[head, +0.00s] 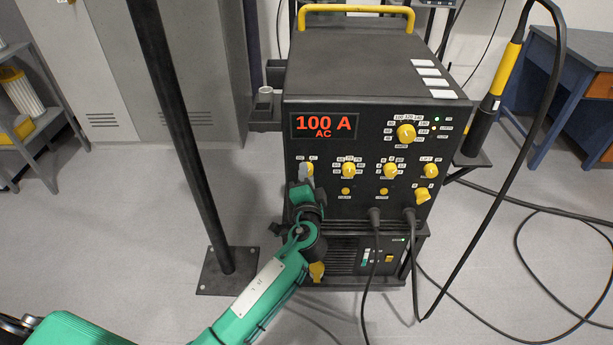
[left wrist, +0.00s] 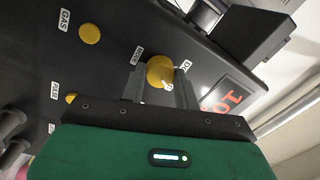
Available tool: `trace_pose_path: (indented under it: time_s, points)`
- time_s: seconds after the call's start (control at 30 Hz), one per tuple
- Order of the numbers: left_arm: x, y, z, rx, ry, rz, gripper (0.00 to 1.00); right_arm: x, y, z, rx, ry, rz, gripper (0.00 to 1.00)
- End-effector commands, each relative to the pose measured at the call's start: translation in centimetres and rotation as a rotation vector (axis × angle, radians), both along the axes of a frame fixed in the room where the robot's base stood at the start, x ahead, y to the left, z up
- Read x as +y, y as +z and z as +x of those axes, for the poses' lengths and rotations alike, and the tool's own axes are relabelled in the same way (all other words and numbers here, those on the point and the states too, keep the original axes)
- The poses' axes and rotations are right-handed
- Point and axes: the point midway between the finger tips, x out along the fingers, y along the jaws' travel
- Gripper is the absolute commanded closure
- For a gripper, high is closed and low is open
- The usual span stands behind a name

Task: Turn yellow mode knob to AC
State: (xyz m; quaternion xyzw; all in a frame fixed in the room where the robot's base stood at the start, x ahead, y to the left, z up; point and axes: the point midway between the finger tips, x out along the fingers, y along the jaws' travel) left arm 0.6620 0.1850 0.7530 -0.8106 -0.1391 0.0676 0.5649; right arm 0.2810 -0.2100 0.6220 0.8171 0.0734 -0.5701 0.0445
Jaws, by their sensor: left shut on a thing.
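The black welding machine (head: 350,75) stands ahead of me, and its red display (head: 326,125) reads "100 A" and "AC". The yellow mode knob (head: 309,169) is at the upper left of the knob rows, mostly hidden by my gripper in the head view. In the left wrist view the yellow mode knob (left wrist: 160,72) sits between the two grey fingers. My left gripper (head: 304,172) is shut on it, and its fingers also show in the left wrist view (left wrist: 160,85). The small labels beside the knob are hard to read. My right gripper is not in view.
Other yellow knobs, such as the large amperage knob (head: 406,132), lie right of the mode knob. Black cables (head: 374,225) hang from the lower front. A dark post (head: 185,130) stands left of the machine. A torch (head: 505,70) hangs at the right.

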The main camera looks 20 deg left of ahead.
Motion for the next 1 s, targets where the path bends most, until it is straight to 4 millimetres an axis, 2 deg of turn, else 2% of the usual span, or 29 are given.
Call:
trace_pose_path:
  time_s: [0.27,0.3,0.37,0.4,0.77,0.87,1.0]
  points:
    - [-0.1,0.0,0.0,-0.001,-0.001,0.002,0.92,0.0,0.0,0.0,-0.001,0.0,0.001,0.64]
    - [-0.1,0.0,0.0,-0.001,-0.001,0.002,0.61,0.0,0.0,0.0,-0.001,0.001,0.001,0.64]
    - [-0.1,0.0,0.0,-0.001,-0.001,0.002,0.49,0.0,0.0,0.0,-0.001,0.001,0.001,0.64]
    - [0.0,0.0,0.0,-0.001,-0.001,0.002,0.47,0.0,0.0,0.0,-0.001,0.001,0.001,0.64]
    - [-0.2,-0.1,-0.6,0.0,-0.001,-0.001,0.47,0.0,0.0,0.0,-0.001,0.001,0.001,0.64]
    - [-0.6,-0.2,-1.7,0.001,-0.002,-0.001,0.47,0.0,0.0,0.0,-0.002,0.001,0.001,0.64]
    - [-1.4,-0.4,-4.3,0.001,-0.003,-0.002,0.47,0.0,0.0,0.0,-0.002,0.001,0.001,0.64]
